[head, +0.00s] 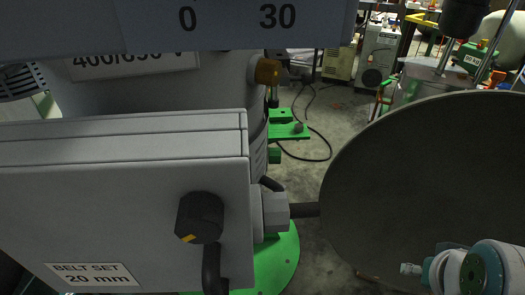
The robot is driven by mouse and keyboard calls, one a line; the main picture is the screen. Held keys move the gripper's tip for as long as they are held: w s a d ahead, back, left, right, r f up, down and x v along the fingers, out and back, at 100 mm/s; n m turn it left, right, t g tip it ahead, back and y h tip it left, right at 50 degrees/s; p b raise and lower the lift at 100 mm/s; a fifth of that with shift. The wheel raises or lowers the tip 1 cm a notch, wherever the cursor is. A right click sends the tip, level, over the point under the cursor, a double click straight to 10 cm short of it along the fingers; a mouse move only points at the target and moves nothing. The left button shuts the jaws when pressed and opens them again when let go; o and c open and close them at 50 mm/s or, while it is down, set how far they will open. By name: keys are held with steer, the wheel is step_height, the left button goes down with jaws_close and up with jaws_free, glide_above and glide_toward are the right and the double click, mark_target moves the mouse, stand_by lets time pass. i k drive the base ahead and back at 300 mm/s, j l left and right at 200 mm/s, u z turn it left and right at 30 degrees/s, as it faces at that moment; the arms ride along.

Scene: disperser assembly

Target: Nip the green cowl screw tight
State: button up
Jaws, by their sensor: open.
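I cannot make out a green cowl screw for certain in the head view. A green bracket (285,131) with a small grey knob (298,127) on it shows behind the grey machine housing (120,190). A round green base plate (275,265) shows low down beside the housing. A white and teal arm part (478,270) is at the bottom right corner and seems to be mine. My gripper's fingers do not show in this view.
A large dark disc (430,185) fills the right side, joined to the housing by a short shaft (304,210). A black knob (199,218) sticks out of the housing front. A brass-coloured knob (267,71) sits above. Open floor (345,125) with a black cable lies behind.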

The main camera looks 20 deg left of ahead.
mark_target(275, 153)
steer(key=i+l+u, duration=0.1)
steer(key=u, duration=0.3)
steer(key=l+u, duration=0.1)
steer(key=u, duration=0.3)
steer(key=i+l+u, duration=0.1)
steer(key=u, duration=0.3)
steer(key=l+u, duration=0.25)
steer(key=u, duration=0.15)
steer(key=l+u, duration=0.3)
steer(key=u, duration=0.15)
steer(key=k+l+u, duration=0.1)
steer(key=l+u, duration=0.15)
steer(key=u, duration=0.15)
steer(key=k+l+u, duration=0.1)
steer(key=u, duration=0.35)
steer(key=k+l, duration=0.05)
steer(key=l, duration=0.05)
